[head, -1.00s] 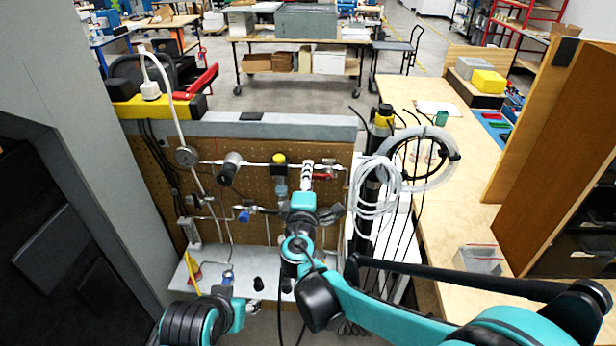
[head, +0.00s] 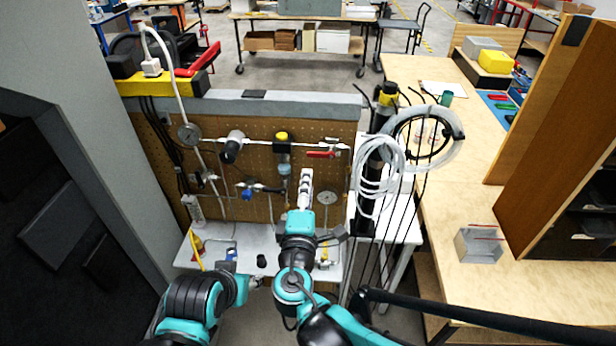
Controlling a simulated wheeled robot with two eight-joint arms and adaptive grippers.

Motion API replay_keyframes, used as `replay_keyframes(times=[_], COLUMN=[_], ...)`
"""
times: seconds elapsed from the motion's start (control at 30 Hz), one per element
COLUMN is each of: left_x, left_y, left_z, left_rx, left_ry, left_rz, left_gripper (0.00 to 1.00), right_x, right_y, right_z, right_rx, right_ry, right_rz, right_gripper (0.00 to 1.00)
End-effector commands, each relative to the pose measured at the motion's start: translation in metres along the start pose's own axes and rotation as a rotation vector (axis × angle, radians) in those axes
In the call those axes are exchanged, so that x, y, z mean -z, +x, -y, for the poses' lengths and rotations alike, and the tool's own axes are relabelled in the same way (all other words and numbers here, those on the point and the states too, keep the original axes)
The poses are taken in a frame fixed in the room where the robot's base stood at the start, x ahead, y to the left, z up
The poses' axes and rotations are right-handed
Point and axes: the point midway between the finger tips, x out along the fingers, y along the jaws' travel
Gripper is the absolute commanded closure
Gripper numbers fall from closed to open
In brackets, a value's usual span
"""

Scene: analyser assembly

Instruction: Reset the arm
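My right arm comes up from the lower right, and its gripper (head: 306,178) is in front of the pegboard panel (head: 240,165), just below the upper pipe and its red-handled valve (head: 322,154). Its narrow fingers point up and look close together with nothing between them, but the gap is not clear. My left arm comes in from the lower left. Its gripper (head: 258,283) points right, low by the front of the white shelf (head: 215,242). It is small and partly blended with the background, so its fingers cannot be made out.
A white hose coil (head: 380,178) and hanging black cables are right of the panel. A wooden bench (head: 460,210) carries a clear box (head: 480,246) on the right. A gauge (head: 189,134) and a blue-handled valve (head: 247,194) are on the panel. A grey cabinet wall stands left.

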Motion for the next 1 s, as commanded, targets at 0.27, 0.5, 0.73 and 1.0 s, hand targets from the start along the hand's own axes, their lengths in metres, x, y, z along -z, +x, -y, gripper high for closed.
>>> replay_keyframes(times=[0.27, 0.5, 0.73, 1.0], left_x=[0.0, 0.0, -0.002, -0.005], left_y=[0.0, 0.0, 0.002, 0.006], left_z=[0.0, 0.0, 0.0, 0.0], left_rx=[0.0, 0.0, 0.0, 0.0], left_ry=[0.0, 0.0, 0.0, 0.0], left_rz=[0.0, 0.0, 0.0, 0.0], left_gripper=[0.53, 0.53, 0.53, 0.53], right_x=[0.0, -0.003, -0.097, -0.229], right_y=[-0.002, -0.001, -0.001, -0.09], right_z=[0.0, 0.001, 0.031, 0.113], right_rx=[0.0, 0.005, 0.194, 0.569], right_ry=[0.0, 0.005, 0.23, 0.901], right_rz=[0.0, 0.005, 0.188, 0.58], right_gripper=[0.66, 0.66, 0.66, 0.66])
